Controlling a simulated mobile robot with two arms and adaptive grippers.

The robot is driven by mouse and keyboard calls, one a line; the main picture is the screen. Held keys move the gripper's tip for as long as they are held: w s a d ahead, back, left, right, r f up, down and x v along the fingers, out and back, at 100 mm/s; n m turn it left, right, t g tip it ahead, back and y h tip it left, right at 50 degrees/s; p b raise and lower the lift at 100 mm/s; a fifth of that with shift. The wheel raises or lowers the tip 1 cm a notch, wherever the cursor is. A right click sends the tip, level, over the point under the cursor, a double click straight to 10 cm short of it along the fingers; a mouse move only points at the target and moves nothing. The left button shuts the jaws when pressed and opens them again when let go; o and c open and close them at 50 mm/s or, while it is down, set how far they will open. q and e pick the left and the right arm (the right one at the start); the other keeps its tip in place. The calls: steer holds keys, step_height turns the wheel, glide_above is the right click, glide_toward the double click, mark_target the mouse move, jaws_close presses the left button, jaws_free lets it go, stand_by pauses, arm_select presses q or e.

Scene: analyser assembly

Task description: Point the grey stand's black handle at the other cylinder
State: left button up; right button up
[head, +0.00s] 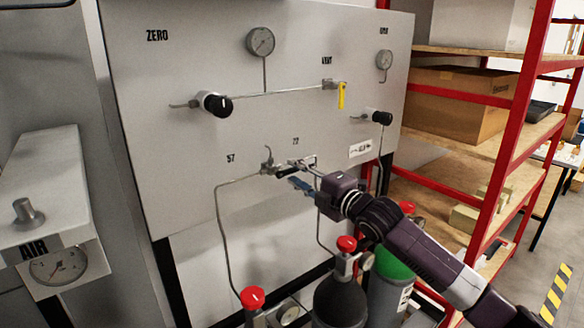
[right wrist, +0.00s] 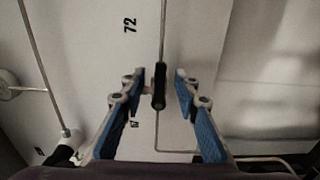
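The grey stand (head: 190,90) is a tall upright panel with gauges, pipes and knobs. Its black handle (head: 285,171) sits low on the panel, between the labels 57 and 72, at a small pipe fitting. My right gripper (head: 303,177) is at this handle, partly covering it. In the right wrist view the black handle (right wrist: 159,88) lies between the two blue-padded fingers, with a gap on each side; the right gripper (right wrist: 158,76) is open. Below the panel stand a dark grey cylinder (head: 340,303) and a green-topped cylinder (head: 393,264). My left gripper is not in view.
A yellow handle (head: 341,95) and two black knobs (head: 218,105) (head: 382,118) stick out higher on the panel. A thin pipe (head: 219,225) runs down to a red-capped valve (head: 253,298). Red shelving (head: 510,130) stands to the right. An AIR gauge box (head: 45,195) is at left.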

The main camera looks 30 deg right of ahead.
steer(key=shift+w+a, duration=0.1)
steer(key=shift+w, duration=1.1)
jaws_close()
